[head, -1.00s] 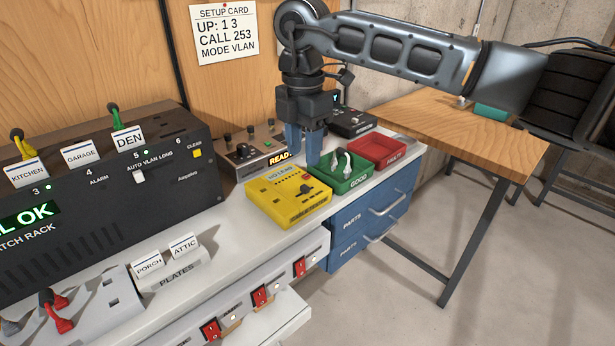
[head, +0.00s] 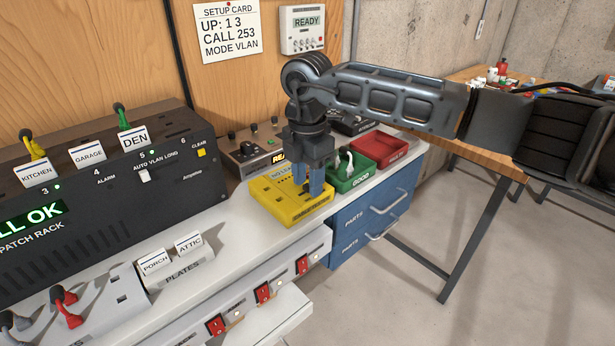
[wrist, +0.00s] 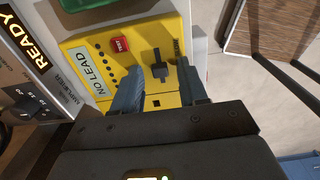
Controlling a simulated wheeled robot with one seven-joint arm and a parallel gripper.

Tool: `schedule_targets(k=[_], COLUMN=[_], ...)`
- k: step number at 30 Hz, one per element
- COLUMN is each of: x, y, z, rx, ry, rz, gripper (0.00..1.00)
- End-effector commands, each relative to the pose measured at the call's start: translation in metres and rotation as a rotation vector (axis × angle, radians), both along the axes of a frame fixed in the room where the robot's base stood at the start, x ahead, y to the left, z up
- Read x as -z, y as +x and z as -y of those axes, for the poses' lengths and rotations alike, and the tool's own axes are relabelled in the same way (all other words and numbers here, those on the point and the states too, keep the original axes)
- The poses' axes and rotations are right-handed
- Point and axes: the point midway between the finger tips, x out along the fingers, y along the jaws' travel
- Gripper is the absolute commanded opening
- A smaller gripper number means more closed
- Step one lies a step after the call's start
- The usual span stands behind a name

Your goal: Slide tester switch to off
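The yellow tester (head: 290,208) sits on the white bench top, in front of the green bin. In the wrist view its face (wrist: 100,80) shows a NO LEAD label, a red TEST button (wrist: 120,44), a column of small dark dots and a black slide switch (wrist: 159,70). My gripper (head: 308,190) is over the tester, pointing down. In the wrist view its two blue fingers (wrist: 160,88) are spread, with the switch just beyond and between their tips. The head view hides the switch behind the fingers.
A green GOOD bin (head: 343,186) holding pale parts and a red bin (head: 397,144) stand beyond the tester. A grey box with a READY display (head: 236,172) is behind it. The black patch rack (head: 195,186) is left. Red rocker switches (head: 263,293) line the bench front.

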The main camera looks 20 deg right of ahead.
Motion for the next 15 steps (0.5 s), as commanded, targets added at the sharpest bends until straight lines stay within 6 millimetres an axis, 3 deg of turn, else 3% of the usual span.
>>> schedule_targets(k=[2, 12, 15], x=[-0.0001, -0.0003, -0.0003], y=[0.0, -0.0001, 0.0], z=[-0.0001, -0.0001, -0.0001], rx=[0.0, 0.0, 0.0], ry=[0.0, 0.0, 0.0], rz=[0.0, 0.0, 0.0], gripper=[0.34, 0.02, 0.0])
